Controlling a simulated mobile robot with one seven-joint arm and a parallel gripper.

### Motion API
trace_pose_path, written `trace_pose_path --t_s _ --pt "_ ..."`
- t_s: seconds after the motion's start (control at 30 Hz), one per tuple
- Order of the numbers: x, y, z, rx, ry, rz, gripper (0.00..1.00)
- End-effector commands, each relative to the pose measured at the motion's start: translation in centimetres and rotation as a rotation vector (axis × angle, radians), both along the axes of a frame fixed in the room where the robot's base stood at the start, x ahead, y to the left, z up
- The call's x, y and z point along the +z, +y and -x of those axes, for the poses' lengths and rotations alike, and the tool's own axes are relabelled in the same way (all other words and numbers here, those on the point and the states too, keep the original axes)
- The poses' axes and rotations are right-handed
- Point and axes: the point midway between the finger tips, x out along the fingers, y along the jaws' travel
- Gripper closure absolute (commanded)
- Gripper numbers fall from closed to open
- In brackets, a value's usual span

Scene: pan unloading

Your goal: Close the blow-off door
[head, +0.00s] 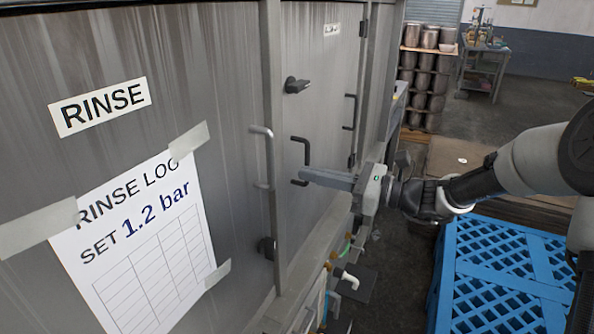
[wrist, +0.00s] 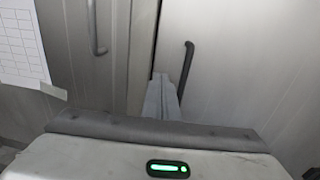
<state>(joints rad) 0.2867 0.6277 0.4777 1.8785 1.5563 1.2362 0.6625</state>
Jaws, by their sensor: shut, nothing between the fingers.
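The blow-off door (head: 325,110) is the grey metal panel past the rinse panel, with a small label at its top that is too small to read. It stands close to its frame; the wrist view shows the door (wrist: 235,60) with a thin dark gap along its left edge. Its dark bar handle (head: 306,150) also shows in the wrist view (wrist: 188,62). My gripper (head: 303,175) is shut and empty, its fingertips beside the lower end of that handle. In the wrist view the fingers (wrist: 162,88) point at the door's left edge. I cannot tell whether they touch.
The rinse panel (head: 150,45) with a grey handle (head: 264,155) and a taped log sheet (head: 140,240) is at the left. Pipes and valves (head: 345,278) are low under the door. A blue pallet (head: 505,270) is at the lower right. A pot rack (head: 428,75) stands behind.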

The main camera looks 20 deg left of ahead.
Motion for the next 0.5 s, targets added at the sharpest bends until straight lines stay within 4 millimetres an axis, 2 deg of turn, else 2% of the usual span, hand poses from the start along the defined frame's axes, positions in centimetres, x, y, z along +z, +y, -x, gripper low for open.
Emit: trace_pose_path --t_s 0.03,0.3,0.5 --pt "0.1 -1.5 0.0 -0.006 0.0 0.002 1.0" --pt "-0.1 -8.2 0.7 -0.009 0.002 0.002 1.0" --pt "-0.2 -11.6 1.0 -0.009 0.003 0.002 1.0"
